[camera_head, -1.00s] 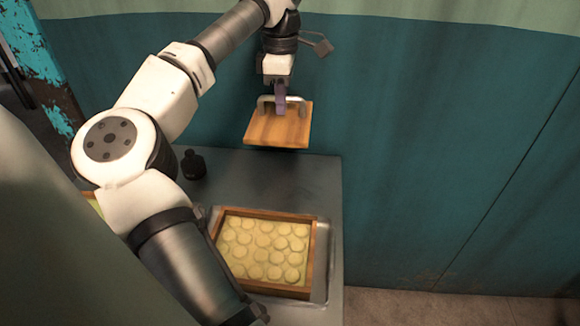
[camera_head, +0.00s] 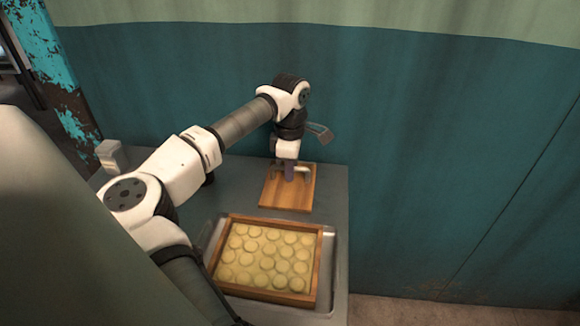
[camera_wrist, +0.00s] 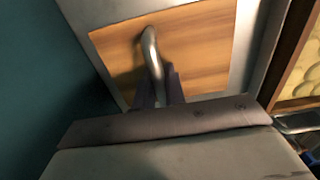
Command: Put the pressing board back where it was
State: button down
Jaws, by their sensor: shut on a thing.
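The pressing board (camera_head: 280,198) is a flat wooden board with a metal handle. In the head view it is over the back right part of the grey counter, low and seemingly lying on it; exact contact is hard to tell. My gripper (camera_head: 290,177) points down and is shut on the handle (camera_head: 304,169). In the wrist view the board (camera_wrist: 200,50) lies flat beyond my gripper (camera_wrist: 160,90), and the metal handle (camera_wrist: 150,45) runs between the fingers. The fingers hide part of the handle.
A wooden frame (camera_head: 318,262) with several pale round pieces sits in a metal tray (camera_head: 328,275) in front of the board. The grey counter (camera_head: 230,197) is bare left of the board. A teal wall (camera_head: 430,130) stands behind.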

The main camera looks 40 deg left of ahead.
jog(key=c, duration=1.5)
grip_release()
jog(key=shift+o, duration=0.2)
notch_tip(320, 180, up, 12)
jog(key=b, duration=0.1)
jog(key=shift+r, duration=0.15)
